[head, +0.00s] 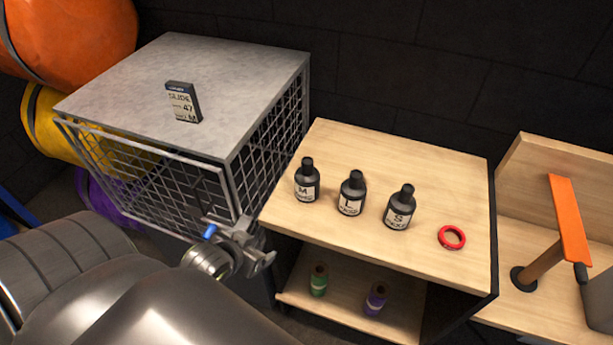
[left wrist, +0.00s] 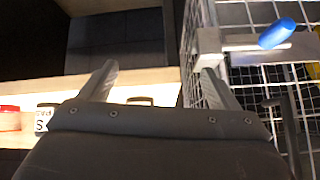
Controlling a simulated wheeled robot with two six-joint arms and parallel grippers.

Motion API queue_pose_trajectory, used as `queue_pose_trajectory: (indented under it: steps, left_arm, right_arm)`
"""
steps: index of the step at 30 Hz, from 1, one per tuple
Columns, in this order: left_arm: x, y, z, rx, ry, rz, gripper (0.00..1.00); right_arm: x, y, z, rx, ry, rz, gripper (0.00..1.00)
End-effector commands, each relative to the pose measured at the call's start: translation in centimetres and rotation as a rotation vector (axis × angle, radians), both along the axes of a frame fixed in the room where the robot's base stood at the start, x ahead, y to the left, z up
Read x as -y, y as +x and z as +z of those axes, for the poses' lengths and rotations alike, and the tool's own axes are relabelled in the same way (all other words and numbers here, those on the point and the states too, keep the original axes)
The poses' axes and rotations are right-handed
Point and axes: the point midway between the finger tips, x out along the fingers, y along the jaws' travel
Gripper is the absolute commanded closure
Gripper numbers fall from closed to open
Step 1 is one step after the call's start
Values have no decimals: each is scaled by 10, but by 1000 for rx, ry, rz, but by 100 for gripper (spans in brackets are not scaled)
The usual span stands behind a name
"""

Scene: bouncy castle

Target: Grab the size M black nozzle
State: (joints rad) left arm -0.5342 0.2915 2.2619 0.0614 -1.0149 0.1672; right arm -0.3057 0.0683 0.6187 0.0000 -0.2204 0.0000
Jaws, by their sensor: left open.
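The black size M nozzle (head: 307,182) stands upright on the light wood table top (head: 372,255), leftmost of three black nozzles. Beside it stand the L nozzle (head: 353,194) and the S nozzle (head: 399,208). The S nozzle also shows at the left edge of the left wrist view (left wrist: 44,118). My left gripper (head: 262,247) is open and empty, in front of the table's left corner and below and left of the M nozzle, apart from it. In the left wrist view its fingers (left wrist: 158,88) are spread, with dark nozzle tops partly hidden behind the gripper body. My right gripper is not in view.
A wire cage (head: 175,195) with a grey top and a blue-tipped latch (head: 210,231) stands left of the table, close to my left gripper. A label box (head: 183,102) stands on it. A red ring (head: 451,237) lies right of the S nozzle. Green and purple nozzles (head: 376,298) stand on the lower shelf.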

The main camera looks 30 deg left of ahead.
Motion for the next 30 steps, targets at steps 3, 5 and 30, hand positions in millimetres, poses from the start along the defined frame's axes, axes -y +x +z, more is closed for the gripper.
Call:
queue_pose_trajectory:
  steps: [3, 5, 30]
  left_arm:
    - [-3, 24, 43, 174, -14, -46, 17]
    - [-1, 33, 64, 254, -30, -69, 17]
    - [13, 144, 81, 457, -100, -145, 17]
  right_arm:
    - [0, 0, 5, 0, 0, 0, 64]
    - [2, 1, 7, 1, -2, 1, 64]
    - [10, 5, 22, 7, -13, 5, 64]
